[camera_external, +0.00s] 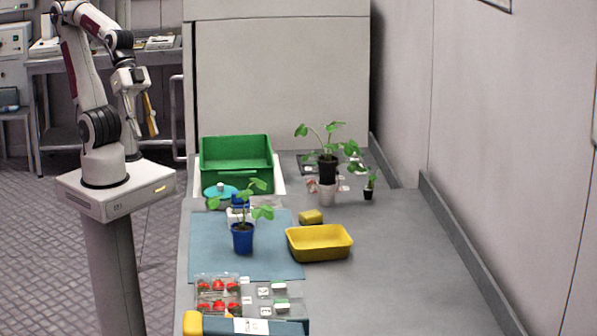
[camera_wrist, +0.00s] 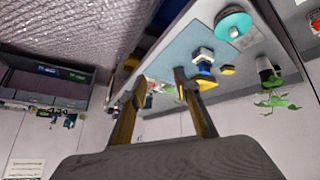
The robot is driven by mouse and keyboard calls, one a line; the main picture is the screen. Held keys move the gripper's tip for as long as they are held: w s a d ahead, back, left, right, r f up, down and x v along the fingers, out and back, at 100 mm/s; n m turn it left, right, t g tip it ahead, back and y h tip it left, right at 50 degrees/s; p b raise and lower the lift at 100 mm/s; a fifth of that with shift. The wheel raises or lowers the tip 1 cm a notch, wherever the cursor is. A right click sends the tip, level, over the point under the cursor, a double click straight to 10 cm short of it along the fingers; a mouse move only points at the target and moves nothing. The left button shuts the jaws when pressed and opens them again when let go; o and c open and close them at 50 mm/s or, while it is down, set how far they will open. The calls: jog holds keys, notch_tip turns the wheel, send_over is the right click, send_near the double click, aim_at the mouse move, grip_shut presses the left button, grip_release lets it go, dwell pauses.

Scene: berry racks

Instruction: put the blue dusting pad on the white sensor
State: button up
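A round, flat, teal-blue piece with a small knob, likely the blue dusting pad (camera_external: 220,190), lies at the table's left side in front of the green bin. It also shows near the top of the wrist view (camera_wrist: 233,20). A small white box, likely the white sensor (camera_external: 236,215), stands just right of it, partly hidden by plant leaves. A dark blue piece (camera_external: 240,199) shows directly above the box; I cannot tell whether it rests on it or stands behind. My gripper (camera_external: 151,117) hangs left of the table, well away from both. Its fingers (camera_wrist: 159,81) are apart, with nothing between them.
A green bin (camera_external: 235,180) stands behind. A plant in a blue pot (camera_external: 242,238) stands on the blue mat (camera_external: 210,258). A yellow tray (camera_external: 319,244) and yellow sponge (camera_external: 311,216) lie to the right. Strawberry packs (camera_external: 218,294) are in front. The right of the table is clear.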

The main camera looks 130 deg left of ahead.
jog(key=s+a+f+g+y, duration=0.1)
jog(key=s+a+y, duration=0.1)
jog(key=s+a, duration=0.3)
jog(key=shift+s+a+f+g, duration=0.3)
jog(key=shift+s+a+g, duration=0.1)
jog(key=shift+s, duration=0.85)
